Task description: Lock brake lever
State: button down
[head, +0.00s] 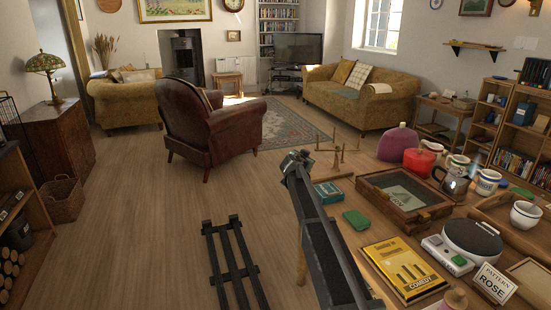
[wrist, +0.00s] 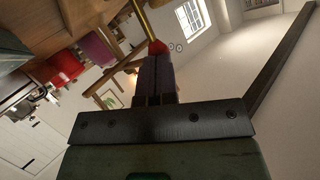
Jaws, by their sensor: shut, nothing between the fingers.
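My gripper (wrist: 155,78) shows in the wrist view with its dark fingers together and nothing visible held between them. A red piece (wrist: 157,47) appears at the finger ends, and a thin brass-coloured rod (wrist: 140,20) runs up from it. I cannot tell whether these touch the fingers or only line up with them. No brake lever can be identified for certain in either view. In the head view my arm reaches up from the bottom, left of the crowded table, and its fingers are too small to make out.
The table on the right holds a wooden glass-topped case (head: 405,195), a yellow book (head: 404,270), a green box (head: 357,220), a teal box (head: 329,193), a wooden peg stand (head: 335,160) and several mugs. A brown armchair (head: 205,125) stands beyond. The wooden floor at left is open.

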jog(key=shift+w+d+f, duration=0.1)
jog(key=shift+w+d, duration=0.05)
jog(key=shift+d, duration=0.45)
jog(key=shift+r+p, duration=0.75)
jog(key=shift+r, duration=0.1)
jog(key=d+r+p+v, duration=0.1)
jog(key=p+v, duration=0.5)
jog(key=v, duration=0.8)
jog(key=shift+r, duration=0.45)
jog(key=shift+w, duration=0.1)
